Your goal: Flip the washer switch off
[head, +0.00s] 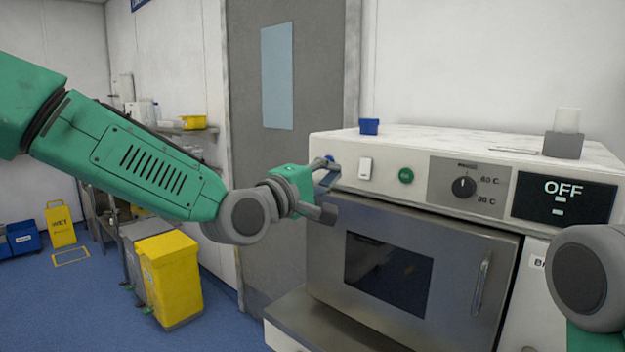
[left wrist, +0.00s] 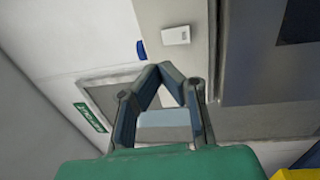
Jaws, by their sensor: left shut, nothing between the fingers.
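The washer (head: 400,205) is a white and steel machine in the middle and right of the head view. Its front panel carries a small white rocker switch (head: 365,168). Its black display (head: 563,200) reads OFF. My left gripper (head: 331,180) is at the panel's left end, just left of the switch, with a gap showing between them. In the left wrist view its fingertips (left wrist: 160,68) meet with nothing between them. Whether the gripper touches the panel cannot be told. My right gripper is out of view; only a grey joint of that arm shows at the right edge.
A green button (head: 406,176) and a dial (head: 464,187) sit right of the switch. A small blue container (head: 369,126) and a grey holder (head: 563,144) stand on top of the washer. A yellow bin (head: 170,278) stands on the floor at left.

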